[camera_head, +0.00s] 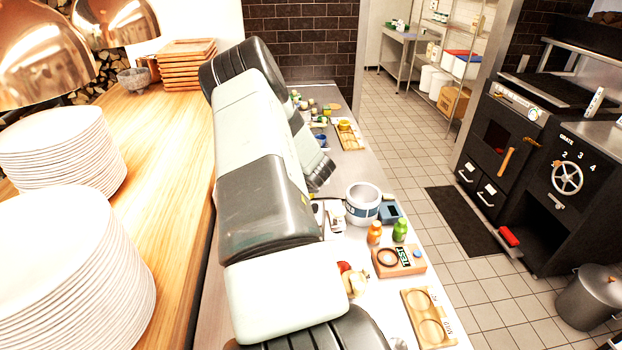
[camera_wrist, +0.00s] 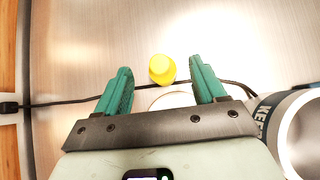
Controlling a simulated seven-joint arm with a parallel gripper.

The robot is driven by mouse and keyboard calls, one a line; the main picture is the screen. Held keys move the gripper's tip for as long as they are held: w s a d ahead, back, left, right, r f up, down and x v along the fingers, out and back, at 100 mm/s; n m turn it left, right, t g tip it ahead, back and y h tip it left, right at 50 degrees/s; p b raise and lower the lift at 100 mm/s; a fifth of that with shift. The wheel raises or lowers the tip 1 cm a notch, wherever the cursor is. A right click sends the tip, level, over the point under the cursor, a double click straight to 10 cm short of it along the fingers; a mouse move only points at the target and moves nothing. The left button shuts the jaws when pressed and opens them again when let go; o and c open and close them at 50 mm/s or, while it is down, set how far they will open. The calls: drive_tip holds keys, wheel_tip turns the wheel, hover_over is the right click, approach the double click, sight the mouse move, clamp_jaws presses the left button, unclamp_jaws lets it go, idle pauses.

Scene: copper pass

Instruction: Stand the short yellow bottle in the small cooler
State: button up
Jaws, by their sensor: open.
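The yellow bottle (camera_wrist: 162,70) shows from above in the wrist view, cap toward the camera, and looks upright on the metal counter. My gripper (camera_wrist: 160,64) is open, with a green finger on each side of the bottle in the picture. A gap shows on both sides, and I cannot tell how far below the tips the bottle is. A white round tub with a blue lettered band, seemingly the small cooler (camera_head: 363,204), stands on the counter. Its open rim also shows at the right of the wrist view (camera_wrist: 291,125). My arm hides the bottle and gripper in the head view.
A dark cable (camera_wrist: 70,101) crosses the counter by the bottle, near a pale round thing (camera_wrist: 172,100). An orange bottle (camera_head: 375,232), a green bottle (camera_head: 400,230) and a blue box (camera_head: 391,212) stand near the tub. A wooden ledge with stacked plates (camera_head: 62,150) is left.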

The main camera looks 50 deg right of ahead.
drive_tip(key=v, duration=0.6)
drive_tip(key=shift+s+a+r, duration=0.15)
drive_tip(key=shift+s+r, duration=0.05)
drive_tip(key=shift+c, duration=1.3)
